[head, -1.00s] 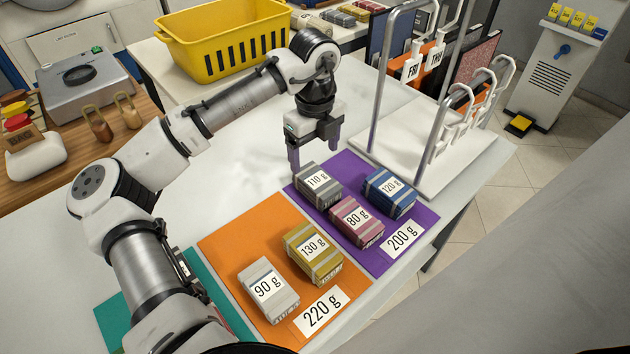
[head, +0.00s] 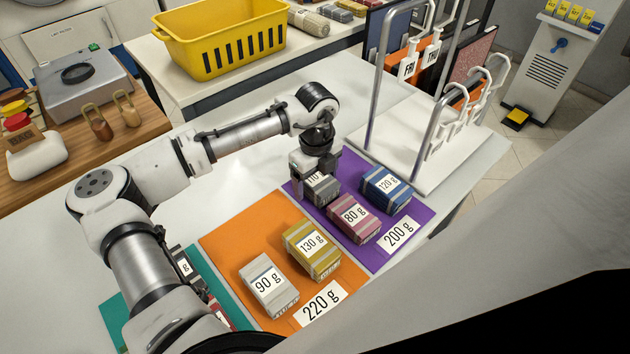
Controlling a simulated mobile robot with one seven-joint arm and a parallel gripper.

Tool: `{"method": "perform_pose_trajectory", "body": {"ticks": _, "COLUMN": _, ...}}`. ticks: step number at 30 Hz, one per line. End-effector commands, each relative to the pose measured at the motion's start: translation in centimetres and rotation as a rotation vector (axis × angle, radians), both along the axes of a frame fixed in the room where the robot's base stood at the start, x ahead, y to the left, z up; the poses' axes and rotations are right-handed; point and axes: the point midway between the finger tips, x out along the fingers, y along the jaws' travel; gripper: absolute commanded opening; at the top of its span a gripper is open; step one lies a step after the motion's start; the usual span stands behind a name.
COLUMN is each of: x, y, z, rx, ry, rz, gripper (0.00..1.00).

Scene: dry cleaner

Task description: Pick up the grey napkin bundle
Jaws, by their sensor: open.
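The grey napkin bundle (head: 322,188), labelled 110 g, sits at the back left of the purple mat (head: 376,258). My gripper (head: 318,190) is open and lowered over it, with a finger on either side. The gripper hides the bundle's upper part and part of its label. I cannot tell whether the fingers touch it. A pink bundle (head: 354,218) labelled 80 g and a blue bundle (head: 386,189) labelled 120 g lie close by on the same mat.
The orange mat (head: 225,226) holds a yellow 130 g bundle (head: 312,249) and a pale 90 g bundle (head: 269,284). A teal mat (head: 112,315) lies partly behind my arm. A white rack (head: 400,160) stands behind the purple mat. A yellow basket (head: 220,40) is farther back.

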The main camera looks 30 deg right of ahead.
Motion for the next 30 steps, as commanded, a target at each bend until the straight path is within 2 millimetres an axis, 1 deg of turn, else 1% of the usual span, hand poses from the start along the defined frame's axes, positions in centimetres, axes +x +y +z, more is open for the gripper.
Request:
{"method": "perform_pose_trajectory", "body": {"ticks": 1, "x": 0.0, "y": 0.0, "z": 0.0, "rx": 0.0, "ry": 0.0, "rz": 0.0, "gripper": 0.78}}
{"method": "perform_pose_trajectory", "body": {"ticks": 9, "x": 0.0, "y": 0.0, "z": 0.0, "rx": 0.0, "ry": 0.0, "rz": 0.0, "gripper": 0.43}}
{"method": "perform_pose_trajectory", "body": {"ticks": 12, "x": 0.0, "y": 0.0, "z": 0.0, "rx": 0.0, "ry": 0.0, "rz": 0.0, "gripper": 0.32}}
{"method": "perform_pose_trajectory", "body": {"ticks": 19, "x": 0.0, "y": 0.0, "z": 0.1, "rx": 0.0, "ry": 0.0, "rz": 0.0, "gripper": 0.32}}
{"method": "perform_pose_trajectory", "body": {"ticks": 23, "x": 0.0, "y": 0.0, "z": 0.6, "rx": 0.001, "ry": -0.001, "rz": 0.0, "gripper": 0.32}}
{"method": "perform_pose_trajectory", "body": {"ticks": 26, "x": 0.1, "y": -0.1, "z": 1.6, "rx": -0.002, "ry": -0.002, "rz": 0.0, "gripper": 0.32}}
{"method": "perform_pose_trajectory", "body": {"ticks": 29, "x": 0.0, "y": 0.0, "z": 3.3, "rx": -0.002, "ry": -0.002, "rz": -0.001, "gripper": 0.32}}
{"method": "perform_pose_trajectory", "body": {"ticks": 30, "x": 0.1, "y": -0.1, "z": 4.2, "rx": -0.003, "ry": -0.002, "rz": 0.0, "gripper": 0.32}}
